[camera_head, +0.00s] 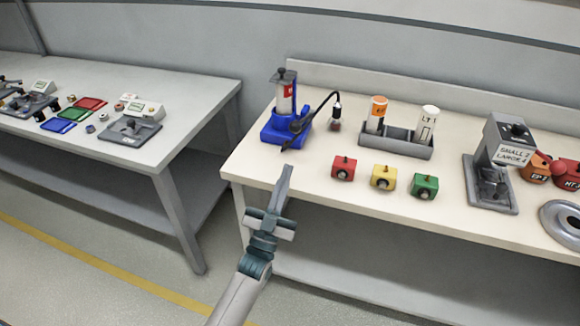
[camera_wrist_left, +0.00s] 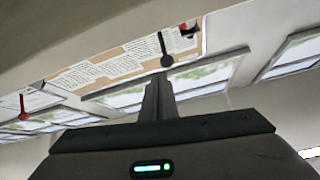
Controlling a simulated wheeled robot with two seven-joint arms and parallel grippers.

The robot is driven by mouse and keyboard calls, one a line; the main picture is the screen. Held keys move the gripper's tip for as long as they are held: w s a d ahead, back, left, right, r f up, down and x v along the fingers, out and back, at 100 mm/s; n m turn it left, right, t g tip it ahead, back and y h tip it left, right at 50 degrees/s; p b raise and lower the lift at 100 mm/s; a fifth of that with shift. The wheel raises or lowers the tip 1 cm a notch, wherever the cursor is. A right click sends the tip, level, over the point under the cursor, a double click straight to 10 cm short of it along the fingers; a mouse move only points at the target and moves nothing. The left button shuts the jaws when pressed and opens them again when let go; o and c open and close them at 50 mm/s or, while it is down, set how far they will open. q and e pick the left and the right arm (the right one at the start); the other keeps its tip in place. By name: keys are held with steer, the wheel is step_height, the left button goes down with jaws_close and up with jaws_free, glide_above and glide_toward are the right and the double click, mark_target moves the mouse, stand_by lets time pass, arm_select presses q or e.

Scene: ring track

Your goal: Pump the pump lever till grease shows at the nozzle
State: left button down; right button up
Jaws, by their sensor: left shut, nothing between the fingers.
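The grease pump (camera_head: 285,108) has a blue base and a clear cylinder with a dark cap, and stands at the left end of the right-hand bench. A dark pump lever (camera_head: 290,141) seems to slope down at its front toward the bench edge. A black hose arcs right to the nozzle (camera_head: 336,110), which hangs beside the pump; I cannot make out grease there. My right gripper is not in view.
Red (camera_head: 344,168), yellow (camera_head: 383,177) and green (camera_head: 424,186) blocks stand along the bench front. A grey tray (camera_head: 408,147) holds two cartridges. A grey device (camera_head: 492,170) stands further right. Another bench (camera_head: 190,110) with small parts is at left, across a gap.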

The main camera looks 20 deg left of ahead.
arm_select(q)
steer(key=shift+b+v, duration=0.5)
steer(key=shift+v, duration=1.85)
steer(key=shift+d, duration=0.1)
steer(key=s+d+f+g, duration=0.1)
steer(key=s+f+g, duration=0.15)
steer(key=f, duration=0.75)
steer(key=s+f+g, duration=0.1)
steer(key=f+g, duration=0.3)
steer(key=f, duration=0.6)
steer(key=s+d+f+g, duration=0.1)
steer(key=s+f+g, duration=0.15)
steer(key=f, duration=0.75)
steer(key=s+a+f+n+g+y, duration=0.1)
steer(key=s+f+g, duration=0.9)
steer(key=s+f, duration=1.5)
steer(key=shift+s+n+g+y, duration=0.2)
steer(key=shift+n+g+y, duration=0.1)
steer(key=shift+y, duration=0.1)
steer(key=shift+a, duration=0.1)
